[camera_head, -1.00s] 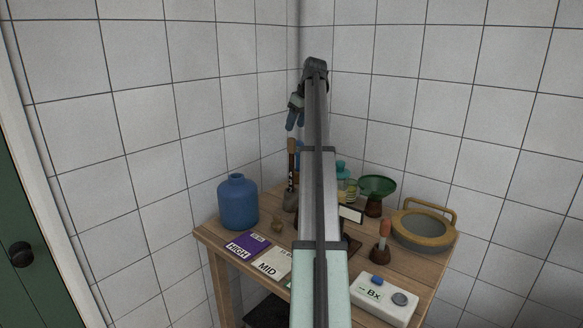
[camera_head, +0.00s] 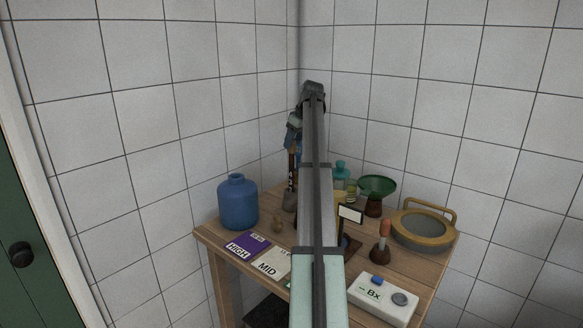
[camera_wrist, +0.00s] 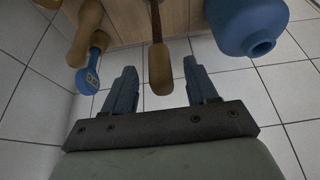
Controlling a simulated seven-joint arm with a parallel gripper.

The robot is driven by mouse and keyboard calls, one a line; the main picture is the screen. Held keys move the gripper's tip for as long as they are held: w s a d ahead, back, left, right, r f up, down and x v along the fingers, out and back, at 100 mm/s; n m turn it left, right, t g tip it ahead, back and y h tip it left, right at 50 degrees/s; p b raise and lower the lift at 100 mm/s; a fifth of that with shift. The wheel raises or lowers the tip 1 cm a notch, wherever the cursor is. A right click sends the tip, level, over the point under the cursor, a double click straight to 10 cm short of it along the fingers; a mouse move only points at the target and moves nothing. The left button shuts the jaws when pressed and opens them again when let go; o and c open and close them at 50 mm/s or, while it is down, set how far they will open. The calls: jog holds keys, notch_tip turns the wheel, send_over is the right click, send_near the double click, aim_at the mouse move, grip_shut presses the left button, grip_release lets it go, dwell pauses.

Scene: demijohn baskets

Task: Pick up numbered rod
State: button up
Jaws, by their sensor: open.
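A dark rod with pale marks (camera_head: 291,166) stands upright in a small holder at the back left of the table in the head view. In the wrist view, a wooden-ended rod with a dark shaft (camera_wrist: 160,68) appears between the fingers, apparently the same one. My gripper (camera_wrist: 159,74) is open, with one blue finger on each side of the wooden end and gaps on both sides. In the head view, my gripper (camera_head: 294,138) is just above the rod, over its top. I cannot read any number on the rod.
A blue jug (camera_head: 238,203) is close on the left and also shows in the wrist view (camera_wrist: 246,26). A blue-headed tool with a marked label (camera_wrist: 92,70) stands close to the other finger. A green funnel (camera_head: 377,187) and a basket-like ring (camera_head: 424,243) are farther right.

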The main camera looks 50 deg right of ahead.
jog(key=x, duration=0.5)
jog(key=shift+r, duration=0.1)
grip_shut()
dwell(0.4)
